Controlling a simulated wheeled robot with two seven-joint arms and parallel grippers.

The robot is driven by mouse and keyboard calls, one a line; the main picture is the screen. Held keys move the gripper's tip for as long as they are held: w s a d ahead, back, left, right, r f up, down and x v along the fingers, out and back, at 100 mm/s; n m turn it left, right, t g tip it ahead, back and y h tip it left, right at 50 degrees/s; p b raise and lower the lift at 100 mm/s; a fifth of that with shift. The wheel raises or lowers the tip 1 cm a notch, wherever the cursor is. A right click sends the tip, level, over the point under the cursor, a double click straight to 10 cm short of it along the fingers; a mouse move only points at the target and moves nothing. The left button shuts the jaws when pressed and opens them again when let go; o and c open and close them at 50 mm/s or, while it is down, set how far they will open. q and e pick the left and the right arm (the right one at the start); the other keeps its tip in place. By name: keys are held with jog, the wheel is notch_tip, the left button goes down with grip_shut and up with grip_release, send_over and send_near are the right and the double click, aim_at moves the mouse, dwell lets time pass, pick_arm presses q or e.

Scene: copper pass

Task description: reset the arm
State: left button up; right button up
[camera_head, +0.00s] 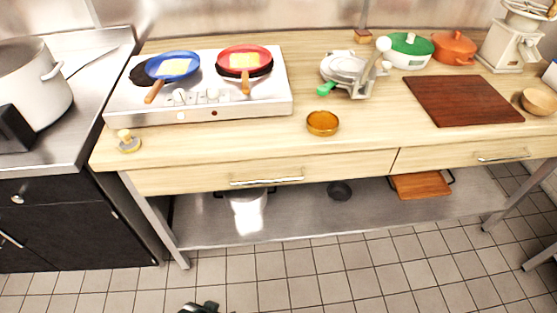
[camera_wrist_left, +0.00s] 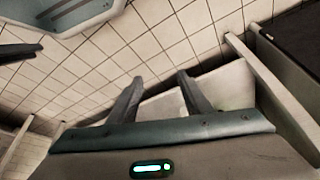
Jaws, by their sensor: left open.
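My left gripper (camera_wrist_left: 160,76) shows in the left wrist view with its two dark fingers apart and nothing between them. Tiled floor and a pale surface lie beyond the fingers. In the head view a small dark part of mine (camera_head: 200,308) shows at the bottom edge, over the floor and well in front of the table. My right gripper cannot be made out in either view.
A wooden table (camera_head: 360,135) holds a stove (camera_head: 255,105) with a blue pan (camera_head: 190,60) and a red pan (camera_head: 262,54), a press (camera_head: 350,70), an amber bowl (camera_head: 322,123) and a dark board (camera_head: 465,100). A pot (camera_head: 35,85) stands left. The tiled floor in front is clear.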

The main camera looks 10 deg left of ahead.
pick_arm(q)
jog(key=s+d+f, duration=0.1)
jog(key=s+f, duration=0.2)
jog(key=f, duration=0.8)
jog(key=s+f+t+h, duration=0.1)
jog(key=s+f, duration=0.3)
jog(key=f, duration=0.7)
jog(key=shift+d+f, duration=0.15)
jog(key=shift+d, duration=0.25)
jog(key=shift+w, duration=0.1)
